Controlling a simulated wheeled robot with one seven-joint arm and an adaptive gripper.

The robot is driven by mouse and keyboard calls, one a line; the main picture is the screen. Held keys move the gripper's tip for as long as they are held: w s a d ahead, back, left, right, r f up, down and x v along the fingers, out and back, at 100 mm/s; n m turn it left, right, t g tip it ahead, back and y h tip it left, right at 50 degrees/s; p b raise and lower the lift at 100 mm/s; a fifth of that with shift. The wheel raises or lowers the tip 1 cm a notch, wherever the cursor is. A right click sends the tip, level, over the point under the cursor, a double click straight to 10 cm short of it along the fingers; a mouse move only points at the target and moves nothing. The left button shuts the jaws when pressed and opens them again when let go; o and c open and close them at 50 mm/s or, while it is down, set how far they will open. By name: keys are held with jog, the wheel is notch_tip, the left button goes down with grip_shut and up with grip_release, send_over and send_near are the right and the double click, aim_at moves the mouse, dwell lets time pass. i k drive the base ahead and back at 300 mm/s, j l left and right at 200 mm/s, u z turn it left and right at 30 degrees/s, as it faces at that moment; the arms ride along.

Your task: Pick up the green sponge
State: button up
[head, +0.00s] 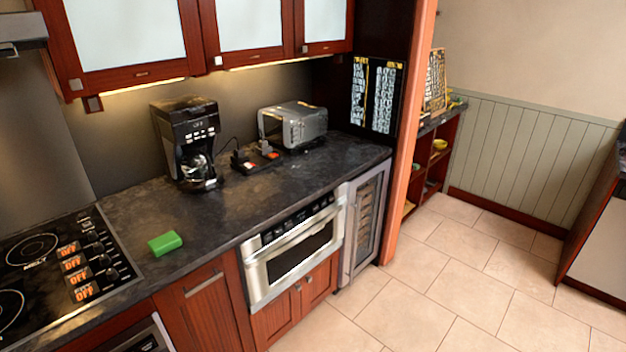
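The green sponge (165,243) lies flat on the dark stone countertop (235,205), close to its front edge. It sits just right of the black cooktop (65,265) and in front of the coffee maker. Nothing covers it. My gripper is not in the head view, so its place and state do not show.
A black coffee maker (186,143) and a silver toaster (293,125) stand at the back of the counter. Upper cabinets (135,45) hang above. A stainless microwave drawer (292,250) is shut below the counter. Tiled floor (460,275) at the right is clear.

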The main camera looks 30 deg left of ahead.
aim_at(168, 241)
jog(key=i+u, duration=0.2)
jog(key=i, duration=0.25)
jog(key=i+l+u, duration=0.2)
jog(key=i, duration=0.3)
jog(key=i+j+u, duration=0.2)
jog(key=u, duration=0.25)
jog(key=i+u, duration=0.25)
jog(key=u, duration=0.15)
jog(key=i+j+u, duration=0.1)
jog(key=i+u, duration=0.15)
jog(key=u, duration=0.2)
jog(key=i+l+u, duration=0.1)
jog(key=i+u, duration=0.15)
jog(key=u, duration=0.15)
jog(key=i+l+u, duration=0.1)
jog(key=i+u, duration=0.15)
jog(key=u, duration=0.2)
jog(key=i+j+u, duration=0.1)
jog(key=i+u, duration=0.75)
jog(key=i+l+u, duration=0.2)
jog(key=u, duration=0.2)
jog(key=i, duration=0.1)
